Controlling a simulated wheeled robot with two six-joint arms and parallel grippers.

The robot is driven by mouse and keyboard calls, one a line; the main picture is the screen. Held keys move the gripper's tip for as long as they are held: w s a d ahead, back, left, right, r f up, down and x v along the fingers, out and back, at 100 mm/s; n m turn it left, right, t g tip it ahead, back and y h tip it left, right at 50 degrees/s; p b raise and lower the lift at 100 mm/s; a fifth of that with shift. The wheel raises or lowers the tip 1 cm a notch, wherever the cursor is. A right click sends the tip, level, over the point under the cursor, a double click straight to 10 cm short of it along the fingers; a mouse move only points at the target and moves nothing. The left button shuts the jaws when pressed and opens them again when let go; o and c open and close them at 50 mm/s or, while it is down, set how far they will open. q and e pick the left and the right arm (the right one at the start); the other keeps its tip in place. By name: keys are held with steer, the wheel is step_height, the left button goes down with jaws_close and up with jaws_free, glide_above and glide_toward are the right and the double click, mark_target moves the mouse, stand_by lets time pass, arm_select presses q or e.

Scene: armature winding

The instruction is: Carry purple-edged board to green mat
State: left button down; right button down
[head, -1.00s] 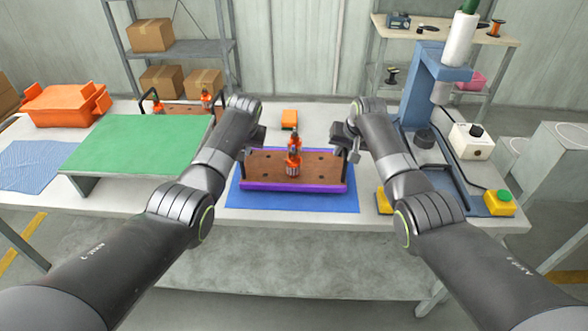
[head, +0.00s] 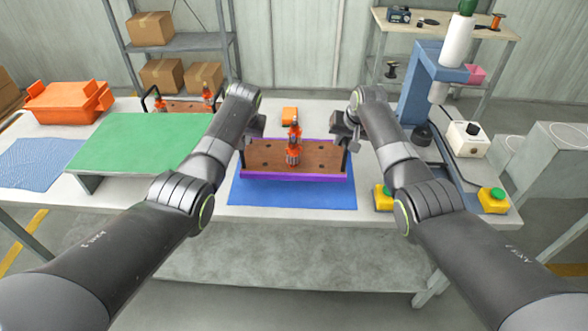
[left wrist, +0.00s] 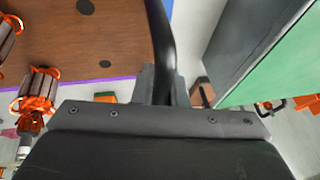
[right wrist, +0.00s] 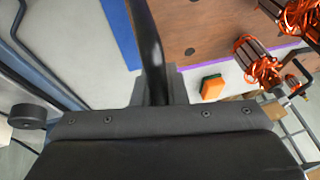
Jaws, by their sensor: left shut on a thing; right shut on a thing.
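The purple-edged board (head: 270,158) is brown with dark holes and a purple rim. It appears level and slightly raised over the blue mat (head: 290,197). Orange-wound armatures (head: 293,153) stand on it. My left gripper (head: 245,138) is shut on the black handle at the board's left end; that handle also shows in the left wrist view (left wrist: 160,45). My right gripper (head: 346,142) is shut on the right-end handle, also seen in the right wrist view (right wrist: 148,45). The green mat (head: 140,145) lies on a raised stand to the left, with its top bare.
Another handled board (head: 180,107) with armatures sits behind the green mat. An orange tote (head: 66,103) and a patterned blue mat (head: 35,163) are at far left. A small orange block (head: 289,115) lies behind the held board. A blue press (head: 424,85) and yellow-based buttons (head: 493,201) stand at right.

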arm_select(q)
steer(key=shift+r, duration=0.15)
arm_select(e)
steer(key=shift+r, duration=0.15)
